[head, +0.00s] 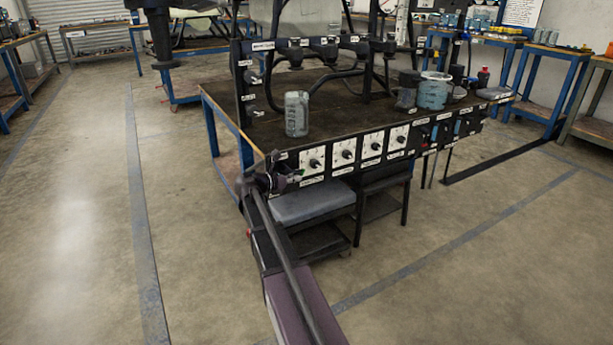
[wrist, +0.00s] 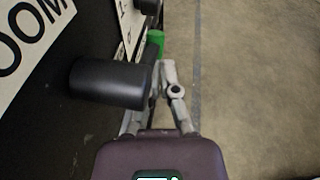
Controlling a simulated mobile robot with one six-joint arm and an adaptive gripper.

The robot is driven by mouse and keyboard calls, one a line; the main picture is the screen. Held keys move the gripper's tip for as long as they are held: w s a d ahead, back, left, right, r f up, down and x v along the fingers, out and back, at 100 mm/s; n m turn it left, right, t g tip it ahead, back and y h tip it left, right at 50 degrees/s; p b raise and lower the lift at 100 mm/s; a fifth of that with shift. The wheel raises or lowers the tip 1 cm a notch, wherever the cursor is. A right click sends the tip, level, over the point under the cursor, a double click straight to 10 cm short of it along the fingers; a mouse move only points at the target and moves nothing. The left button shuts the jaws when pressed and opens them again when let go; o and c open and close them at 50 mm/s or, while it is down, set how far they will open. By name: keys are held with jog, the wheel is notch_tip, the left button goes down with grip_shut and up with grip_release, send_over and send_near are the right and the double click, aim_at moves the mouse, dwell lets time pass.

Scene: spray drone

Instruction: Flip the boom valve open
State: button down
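The boom valve shows in the wrist view as a lever with a green end (wrist: 156,43) beside a panel label ending in "OOM" (wrist: 30,32). A thick black cylinder (wrist: 110,82) juts from the panel just left of my fingers. My gripper (wrist: 163,72) has its fingertips drawn together, with nothing seen between them. The tips lie just below the green end in the picture; whether they touch it I cannot tell. In the head view my gripper (head: 289,180) is at the bench's front left corner, by a small green spot (head: 299,173). My gripper partly hides the valve there.
The bench (head: 250,120) has a front panel with several dial knobs (head: 344,154) right of my gripper. A clear jar (head: 297,114) stands on top near the front edge. A grey-topped stool (head: 312,203) stands below. The floor to the left is clear.

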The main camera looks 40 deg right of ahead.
jog(key=shift+s+d, duration=0.1)
dwell(0.4)
jog(key=shift+f, duration=0.2)
jog(key=a+f+b, duration=0.7)
jog(key=a, duration=0.3)
jog(key=shift+s+a+f+b, duration=0.2)
jog(key=shift+s+a+b, duration=0.1)
jog(key=shift+a, duration=0.1)
dwell(0.5)
